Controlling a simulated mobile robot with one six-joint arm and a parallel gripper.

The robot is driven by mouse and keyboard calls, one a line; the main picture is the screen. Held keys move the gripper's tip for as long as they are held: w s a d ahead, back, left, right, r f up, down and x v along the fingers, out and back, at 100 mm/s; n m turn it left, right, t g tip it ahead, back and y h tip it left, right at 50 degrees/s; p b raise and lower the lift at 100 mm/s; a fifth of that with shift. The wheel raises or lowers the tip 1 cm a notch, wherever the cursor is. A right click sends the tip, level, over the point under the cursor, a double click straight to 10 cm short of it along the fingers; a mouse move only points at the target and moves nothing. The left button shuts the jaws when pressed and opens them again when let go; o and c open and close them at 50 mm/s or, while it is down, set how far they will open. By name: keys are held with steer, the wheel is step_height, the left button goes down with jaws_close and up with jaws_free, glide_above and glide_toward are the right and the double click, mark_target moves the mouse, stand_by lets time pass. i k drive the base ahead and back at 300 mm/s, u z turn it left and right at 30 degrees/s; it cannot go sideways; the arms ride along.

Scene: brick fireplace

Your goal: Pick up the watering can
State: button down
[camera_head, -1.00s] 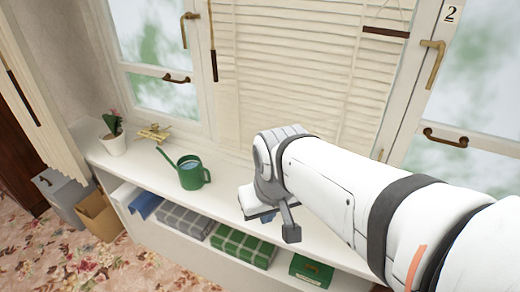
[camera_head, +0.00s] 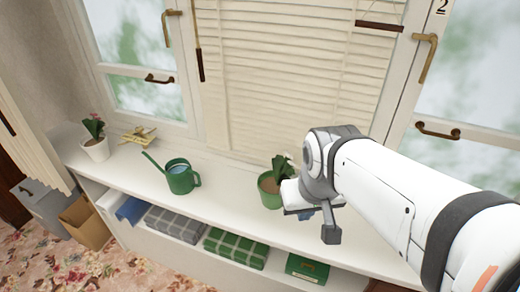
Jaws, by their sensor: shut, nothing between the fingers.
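The green watering can (camera_head: 180,180) stands upright on the white shelf top, left of centre in the head view. Its spout points up and left, and its handle is on the right side. My gripper (camera_head: 316,222) is well to the right of the can and apart from it. It is shut and empty, beside a green potted plant (camera_head: 269,198), and partly covers that plant.
A white flower pot (camera_head: 96,150) and a small yellowish wooden object (camera_head: 138,134) stand left of the can. Folded plaid blankets (camera_head: 237,248) and a green box (camera_head: 307,268) lie below. Shelf top (camera_head: 225,182) is clear between can and plant.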

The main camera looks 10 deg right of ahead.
mark_target(172, 172)
steer(key=u, duration=1.65)
steer(key=i, duration=0.5)
steer(key=u, duration=0.2)
